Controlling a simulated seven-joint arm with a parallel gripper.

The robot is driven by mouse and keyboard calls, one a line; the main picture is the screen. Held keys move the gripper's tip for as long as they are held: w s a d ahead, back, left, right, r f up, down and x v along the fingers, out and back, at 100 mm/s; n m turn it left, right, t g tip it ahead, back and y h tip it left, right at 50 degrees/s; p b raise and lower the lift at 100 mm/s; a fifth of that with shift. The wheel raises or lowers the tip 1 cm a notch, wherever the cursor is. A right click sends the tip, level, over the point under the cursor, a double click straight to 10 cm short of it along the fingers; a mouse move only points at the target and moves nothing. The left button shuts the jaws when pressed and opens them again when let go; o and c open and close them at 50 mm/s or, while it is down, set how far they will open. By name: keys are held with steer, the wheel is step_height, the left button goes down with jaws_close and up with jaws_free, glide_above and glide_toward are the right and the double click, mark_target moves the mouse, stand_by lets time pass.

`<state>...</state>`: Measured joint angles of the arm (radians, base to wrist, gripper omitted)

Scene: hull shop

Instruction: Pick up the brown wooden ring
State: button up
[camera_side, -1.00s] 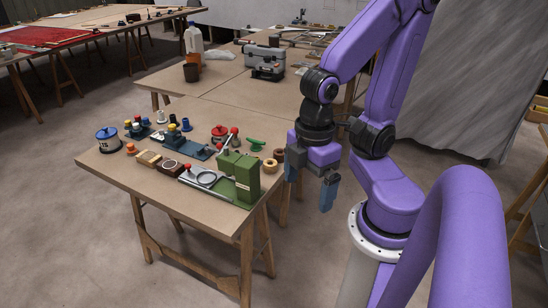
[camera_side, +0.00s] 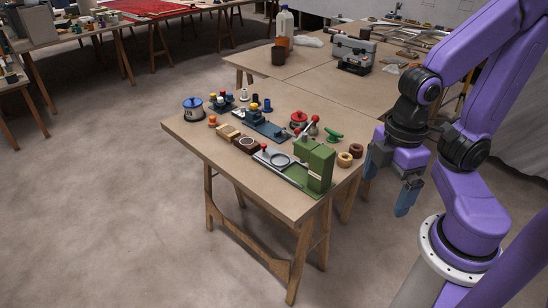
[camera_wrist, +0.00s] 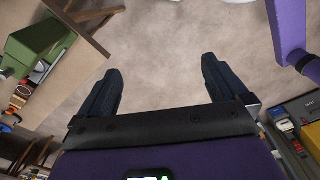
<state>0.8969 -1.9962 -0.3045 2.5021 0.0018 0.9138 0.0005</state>
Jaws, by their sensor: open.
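Two small wooden rings lie near the right edge of the table in the side view: a darker brown ring (camera_side: 356,150) and, just in front of it, a lighter tan ring (camera_side: 344,159). My gripper (camera_side: 392,180) is open and empty. It hangs to the right of the rings, beyond the table edge, with its fingers pointing down. In the wrist view my gripper's (camera_wrist: 158,82) two dark fingers stand wide apart with bare floor between them. I cannot make out either ring in the wrist view.
A green block-shaped tool (camera_side: 318,166) stands left of the rings, and a green-handled item (camera_side: 333,135) lies behind them. A blue-lidded pot (camera_side: 194,110) and several small parts crowd the work table (camera_side: 235,177). Its front strip is clear.

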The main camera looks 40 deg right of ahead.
steer(key=c, duration=0.3)
